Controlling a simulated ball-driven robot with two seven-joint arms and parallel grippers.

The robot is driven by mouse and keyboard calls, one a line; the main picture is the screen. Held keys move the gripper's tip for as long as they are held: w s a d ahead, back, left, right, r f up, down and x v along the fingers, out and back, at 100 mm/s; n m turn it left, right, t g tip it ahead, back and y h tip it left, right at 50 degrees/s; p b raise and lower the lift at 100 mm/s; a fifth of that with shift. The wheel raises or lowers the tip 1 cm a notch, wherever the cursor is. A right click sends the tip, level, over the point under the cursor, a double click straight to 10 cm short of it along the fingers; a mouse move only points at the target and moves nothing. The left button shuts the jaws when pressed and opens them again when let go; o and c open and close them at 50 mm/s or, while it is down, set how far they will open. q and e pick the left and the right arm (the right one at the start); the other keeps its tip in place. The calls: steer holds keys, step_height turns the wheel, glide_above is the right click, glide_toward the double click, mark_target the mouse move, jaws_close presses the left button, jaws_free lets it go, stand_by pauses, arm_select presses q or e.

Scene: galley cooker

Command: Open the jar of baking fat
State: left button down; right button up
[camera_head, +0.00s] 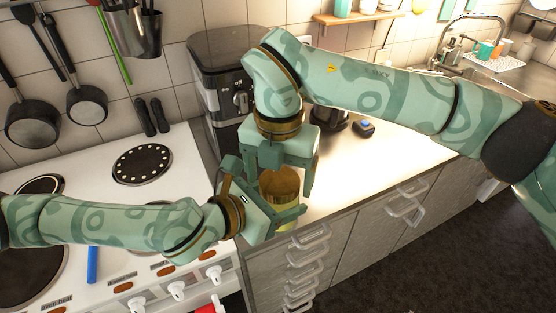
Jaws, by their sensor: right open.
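The jar of baking fat (280,186) shows as a gold-brown round top between my two grippers, near the front edge of the counter. My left gripper (275,211) comes in from the left and is shut on the jar's body. One of its fingers crosses in front of the jar and hides most of its lower part; a little yellow shows below that finger. My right gripper (281,182) points down from above. It is open, with one finger on either side of the jar's top; I cannot tell whether they touch it.
A white cooker (120,225) with dark hotplates stands at the left, with a blue stick-like item (92,264) on it. A black coffee machine (215,80) stands behind my grippers. The counter (385,165) is clear at the right, with a sink (490,70) beyond.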

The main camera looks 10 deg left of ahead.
steer(key=c, duration=1)
steer(key=shift+n, duration=1.3)
steer(key=shift+r, duration=0.1)
steer(key=shift+r, duration=1)
